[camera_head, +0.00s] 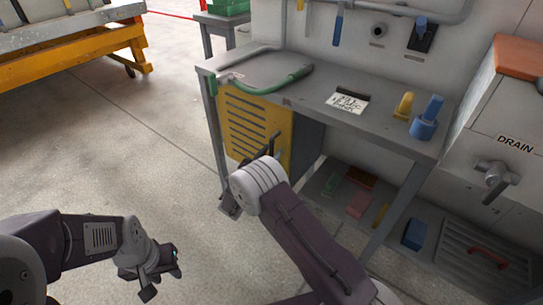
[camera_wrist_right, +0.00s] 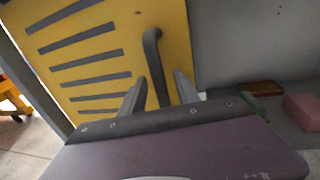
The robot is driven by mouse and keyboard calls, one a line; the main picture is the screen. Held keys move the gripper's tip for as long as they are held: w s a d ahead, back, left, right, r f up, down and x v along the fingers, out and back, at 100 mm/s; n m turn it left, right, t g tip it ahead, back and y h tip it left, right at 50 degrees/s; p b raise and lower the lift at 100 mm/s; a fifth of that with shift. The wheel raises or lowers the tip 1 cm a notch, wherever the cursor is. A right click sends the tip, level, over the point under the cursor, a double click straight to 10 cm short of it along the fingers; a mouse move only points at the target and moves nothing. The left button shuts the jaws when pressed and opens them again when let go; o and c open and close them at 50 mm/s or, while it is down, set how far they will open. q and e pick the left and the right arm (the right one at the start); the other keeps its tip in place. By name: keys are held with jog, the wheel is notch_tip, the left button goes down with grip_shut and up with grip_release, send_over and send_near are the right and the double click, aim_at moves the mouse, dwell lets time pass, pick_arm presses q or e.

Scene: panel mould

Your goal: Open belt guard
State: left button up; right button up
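The belt guard is a yellow slotted panel (camera_head: 245,122) under the grey bench, seeming closed; it fills the upper left of the right wrist view (camera_wrist_right: 85,45). A dark bent handle (camera_wrist_right: 153,60) stands out from its right side. My right gripper (camera_head: 268,149) is in front of this side. In the right wrist view, its two fingers (camera_wrist_right: 157,92) are apart, one on each side of the handle, with gaps visible; whether the handle lies fully between the tips is unclear. My left gripper (camera_head: 162,280) is low at left over bare floor, fingers apart and empty.
The bench top (camera_head: 300,90) carries a green hose (camera_head: 275,86), a paper note (camera_head: 346,103) and blue and yellow items. A lower shelf (camera_head: 325,190) holds several small coloured things. The floor (camera_head: 120,150) at left is clear.

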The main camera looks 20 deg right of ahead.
jog(key=shift+w+d, duration=0.15)
grip_shut()
dwell(1.4)
